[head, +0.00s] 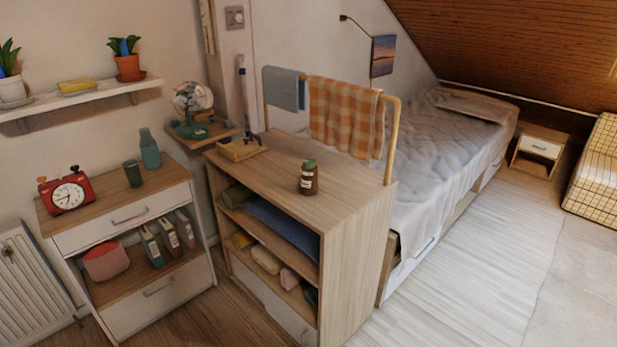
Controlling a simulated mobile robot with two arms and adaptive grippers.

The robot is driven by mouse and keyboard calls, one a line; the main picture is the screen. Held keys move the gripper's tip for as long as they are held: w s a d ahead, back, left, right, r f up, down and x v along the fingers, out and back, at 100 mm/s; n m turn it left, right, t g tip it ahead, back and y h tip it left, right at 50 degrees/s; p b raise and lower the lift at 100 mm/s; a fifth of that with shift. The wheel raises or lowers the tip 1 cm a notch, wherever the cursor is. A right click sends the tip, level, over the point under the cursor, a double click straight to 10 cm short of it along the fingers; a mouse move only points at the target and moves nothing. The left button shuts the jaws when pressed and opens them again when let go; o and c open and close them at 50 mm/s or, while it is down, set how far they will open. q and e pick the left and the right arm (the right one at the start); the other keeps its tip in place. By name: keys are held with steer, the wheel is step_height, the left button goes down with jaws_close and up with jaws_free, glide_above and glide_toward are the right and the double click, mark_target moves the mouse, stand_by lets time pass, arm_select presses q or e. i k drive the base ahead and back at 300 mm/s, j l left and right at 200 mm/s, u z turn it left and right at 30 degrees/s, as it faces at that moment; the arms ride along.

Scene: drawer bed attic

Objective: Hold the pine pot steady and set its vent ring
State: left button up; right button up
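A small dark brown pot (309,178) with a green top and a pale label stands upright on the wooden top of the open-shelved cabinet (350,187), near its front edge. It looks like the pine pot. The vent ring is too small to tell apart from the green top, so its setting cannot be read. Neither of my grippers is in the head view, and nothing touches the pot.
A wooden tray (241,149) sits at the cabinet's back left. A towel rail (392,140) with a grey towel and an orange checked towel (345,112) rises along the back. The cabinet top around the pot is clear. A bed (435,150) stands behind.

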mark_target(308, 163)
steer(key=i+l+u, duration=0.15)
steer(key=l, duration=0.2)
steer(key=i+l+u, duration=0.15)
steer(key=l, duration=0.2)
steer(key=i+l+u, duration=0.2)
steer(key=l, duration=0.15)
steer(key=i+l+u, duration=0.15)
steer(key=l, duration=0.25)
